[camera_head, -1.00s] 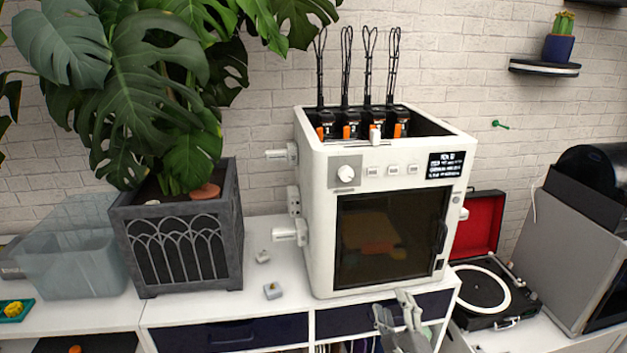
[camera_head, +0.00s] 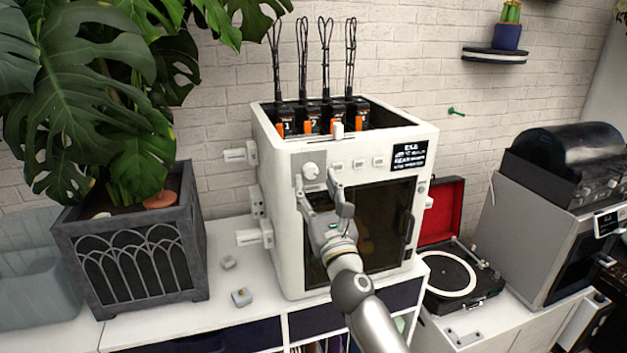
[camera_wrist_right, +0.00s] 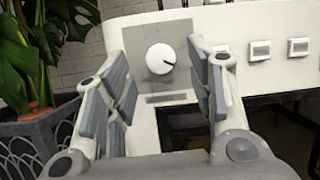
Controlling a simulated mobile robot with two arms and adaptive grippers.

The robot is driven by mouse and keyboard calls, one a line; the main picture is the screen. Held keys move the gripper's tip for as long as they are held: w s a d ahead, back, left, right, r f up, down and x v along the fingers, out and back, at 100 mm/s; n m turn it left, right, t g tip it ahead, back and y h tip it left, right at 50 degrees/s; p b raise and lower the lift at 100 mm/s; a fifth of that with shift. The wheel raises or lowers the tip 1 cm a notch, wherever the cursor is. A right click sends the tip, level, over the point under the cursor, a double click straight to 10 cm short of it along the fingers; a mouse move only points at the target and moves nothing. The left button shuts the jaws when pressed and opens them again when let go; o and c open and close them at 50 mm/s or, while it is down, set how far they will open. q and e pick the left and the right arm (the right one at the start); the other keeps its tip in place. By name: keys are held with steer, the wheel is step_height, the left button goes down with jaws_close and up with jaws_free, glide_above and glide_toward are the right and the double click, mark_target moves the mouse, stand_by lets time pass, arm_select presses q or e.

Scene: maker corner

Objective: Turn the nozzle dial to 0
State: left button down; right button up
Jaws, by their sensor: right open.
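The nozzle dial (camera_head: 310,171) is a round white knob on a grey plate at the upper left of the white 3D printer's front (camera_head: 283,225). In the right wrist view the dial (camera_wrist_right: 160,57) shows a dark pointer mark towards its right side. My right gripper (camera_head: 318,182) is open just in front of and below the dial. In the right wrist view its two fingers (camera_wrist_right: 165,80) stand apart on either side of the dial, with nothing between them. I cannot tell whether either finger touches the panel. My left gripper is not in view.
White buttons (camera_head: 358,163) and a lit display (camera_head: 408,170) lie right of the dial. A dark planter (camera_head: 135,255) with a large plant stands left of the printer. A record player (camera_head: 447,281) stands to the right. Small grey pieces (camera_head: 241,297) lie on the cabinet.

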mark_target(311, 171)
steer(key=shift+x, duration=1.05)
steer(key=c, duration=1)
steer(key=shift+c, duration=0.2)
steer(key=shift+n, duration=0.3)
